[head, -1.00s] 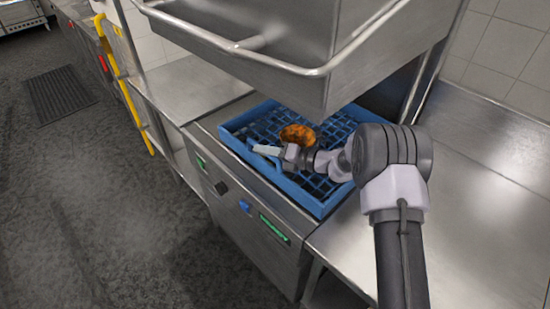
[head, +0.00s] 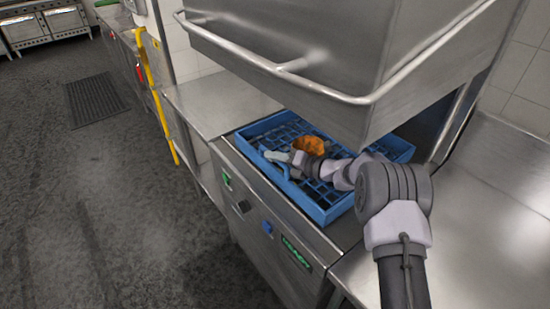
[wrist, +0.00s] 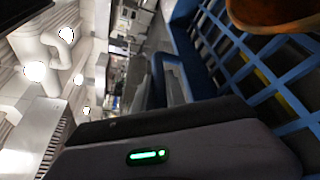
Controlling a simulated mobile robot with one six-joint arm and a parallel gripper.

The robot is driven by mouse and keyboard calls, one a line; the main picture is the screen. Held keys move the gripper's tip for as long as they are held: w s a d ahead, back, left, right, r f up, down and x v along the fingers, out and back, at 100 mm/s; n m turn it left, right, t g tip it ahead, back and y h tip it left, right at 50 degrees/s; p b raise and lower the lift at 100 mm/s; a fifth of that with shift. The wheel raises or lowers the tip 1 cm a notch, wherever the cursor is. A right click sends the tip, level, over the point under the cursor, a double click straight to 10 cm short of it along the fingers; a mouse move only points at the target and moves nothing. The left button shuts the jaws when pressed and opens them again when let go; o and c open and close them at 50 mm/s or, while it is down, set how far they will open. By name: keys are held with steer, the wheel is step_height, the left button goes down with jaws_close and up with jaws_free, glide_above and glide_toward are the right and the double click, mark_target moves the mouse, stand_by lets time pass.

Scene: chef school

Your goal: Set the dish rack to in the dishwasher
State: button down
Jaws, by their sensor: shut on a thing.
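The blue dish rack (head: 318,210) sits at the dishwasher opening, under the raised steel hood (head: 300,65) of the dishwasher (head: 262,228). An orange-brown item (head: 308,145) lies in the rack, and its rim shows at the top of the wrist view (wrist: 275,12). My gripper (head: 277,157) reaches across the rack and is shut on its near-left rim. The rack's lattice and side (wrist: 225,50) fill the right of the wrist view. My arm hides part of the rack's right side, and the exact grip contact is hard to see.
A steel counter (head: 215,98) adjoins the dishwasher on the left, and another (head: 465,215) lies on the right; both are bare where visible. The hood's front rail (head: 270,62) hangs above the rack. A yellow rail (head: 150,85) stands at left. The floor (head: 110,220) in front is clear.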

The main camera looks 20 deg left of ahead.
steer(key=c, duration=1.4)
jaws_free()
steer(key=shift+o, duration=0.2)
steer(key=shift+d, duration=0.1)
steer(key=p+v, duration=0.3)
steer(key=v, duration=1.4)
steer(key=shift+r, duration=0.2)
